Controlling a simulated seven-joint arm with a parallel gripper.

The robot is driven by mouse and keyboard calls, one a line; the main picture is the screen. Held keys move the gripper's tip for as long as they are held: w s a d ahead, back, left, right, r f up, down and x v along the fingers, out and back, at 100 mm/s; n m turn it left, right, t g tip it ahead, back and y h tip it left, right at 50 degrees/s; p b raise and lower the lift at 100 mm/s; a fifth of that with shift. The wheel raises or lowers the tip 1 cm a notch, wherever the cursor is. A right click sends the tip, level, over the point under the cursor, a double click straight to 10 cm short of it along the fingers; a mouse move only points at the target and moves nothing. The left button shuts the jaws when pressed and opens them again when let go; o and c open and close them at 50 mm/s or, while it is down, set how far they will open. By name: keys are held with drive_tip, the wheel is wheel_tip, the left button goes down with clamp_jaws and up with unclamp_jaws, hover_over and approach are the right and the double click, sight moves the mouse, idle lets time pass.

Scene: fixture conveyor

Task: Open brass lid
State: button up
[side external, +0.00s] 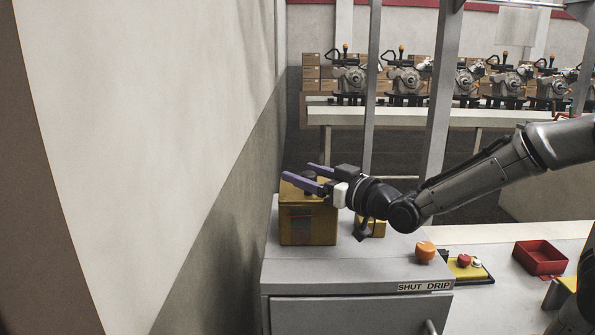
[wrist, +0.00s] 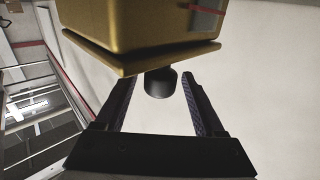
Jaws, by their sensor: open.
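A brass box (side external: 308,226) stands on the grey cabinet close to the wall. Its flat brass lid (wrist: 140,55) lies on the box and looks closed in the wrist view, where the box hangs upside down at the top. A dark round knob (wrist: 160,83) sticks out from the lid. My gripper (side external: 297,171) is at the box's top, with its purple fingers level. In the wrist view my gripper (wrist: 158,80) is open, one finger on each side of the knob, with gaps visible between.
The wall (side external: 215,150) rises close left of the box. A small yellow block (side external: 374,229) stands right of it. An orange knob (side external: 425,252) sits on the cabinet (side external: 345,277). A red button (side external: 463,260) and a red tray (side external: 540,257) lie further right.

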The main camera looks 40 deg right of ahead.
drive_tip(key=shift+w, duration=1.2)
drive_tip(key=shift+c, duration=0.2)
clamp_jaws()
idle(0.5)
